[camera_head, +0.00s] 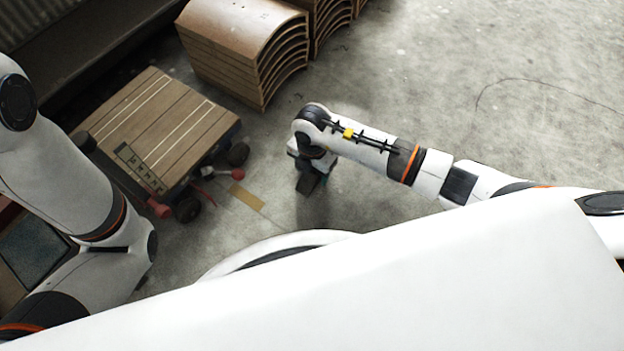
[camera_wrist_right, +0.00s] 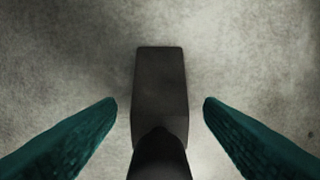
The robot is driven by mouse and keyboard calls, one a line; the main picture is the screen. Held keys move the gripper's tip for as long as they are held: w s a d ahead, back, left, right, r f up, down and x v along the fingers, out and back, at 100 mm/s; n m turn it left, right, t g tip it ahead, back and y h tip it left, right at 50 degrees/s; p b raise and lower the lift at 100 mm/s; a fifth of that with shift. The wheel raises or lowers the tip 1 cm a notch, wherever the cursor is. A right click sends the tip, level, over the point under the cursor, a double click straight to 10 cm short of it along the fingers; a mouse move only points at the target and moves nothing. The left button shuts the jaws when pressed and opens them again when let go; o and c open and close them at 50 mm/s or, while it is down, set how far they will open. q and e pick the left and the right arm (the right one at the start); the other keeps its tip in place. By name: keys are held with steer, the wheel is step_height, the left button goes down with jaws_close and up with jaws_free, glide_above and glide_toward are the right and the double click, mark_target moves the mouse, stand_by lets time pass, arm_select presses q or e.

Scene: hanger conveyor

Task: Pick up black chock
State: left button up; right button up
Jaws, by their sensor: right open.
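The black chock (camera_wrist_right: 160,85) lies on the concrete floor in the right wrist view, a dark block with a darker part toward the bottom of the picture. My right gripper (camera_wrist_right: 160,108) is open, with one green finger on each side of the chock and a visible gap to both. In the head view my right gripper (camera_head: 312,182) points down at the floor beside the wooden cart, over a dark shape that I take for the chock (camera_head: 307,184). My left arm comes in at the left edge of the head view, but its gripper does not show clearly.
A low cart with a wooden plank top (camera_head: 160,125) and dark wheels stands left of my right gripper. A red part (camera_head: 208,171) sticks out from it. Stacks of curved wooden boards (camera_head: 240,45) stand at the back. The floor (camera_head: 470,90) on the right is clear.

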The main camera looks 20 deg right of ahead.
step_height(320, 180, down, 2)
steer(key=shift+f+b, duration=0.1)
steer(key=shift+b, duration=0.3)
steer(key=shift+r, duration=0.2)
steer(key=c, duration=1.3)
